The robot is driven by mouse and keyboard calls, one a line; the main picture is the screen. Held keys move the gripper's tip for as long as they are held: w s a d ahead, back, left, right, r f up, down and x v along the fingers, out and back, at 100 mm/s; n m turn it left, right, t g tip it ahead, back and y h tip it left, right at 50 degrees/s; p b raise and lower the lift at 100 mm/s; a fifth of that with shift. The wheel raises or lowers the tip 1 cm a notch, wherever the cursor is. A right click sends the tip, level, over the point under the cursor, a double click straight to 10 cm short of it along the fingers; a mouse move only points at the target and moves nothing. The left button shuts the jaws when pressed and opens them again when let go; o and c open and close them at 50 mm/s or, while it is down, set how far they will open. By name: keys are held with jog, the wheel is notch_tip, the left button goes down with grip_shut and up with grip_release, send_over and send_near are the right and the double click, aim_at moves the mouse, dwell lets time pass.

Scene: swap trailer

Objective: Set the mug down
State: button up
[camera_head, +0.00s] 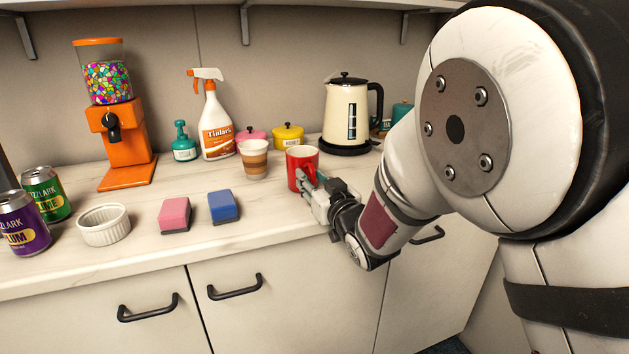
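A red mug (297,163) stands upright at the counter's front right, in front of the kettle.
A layered coffee cup (254,164) is close left of the mug. Blue (223,207) and pink (174,215) sponges lie front left. A cream kettle (345,112), yellow pot (288,137) and spray bottle (216,130) stand behind. Bare counter lies between the blue sponge and mug.

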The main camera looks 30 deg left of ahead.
jog(key=shift+r, duration=0.2)
jog(key=p+v, duration=0.1)
jog(key=v, duration=1.1)
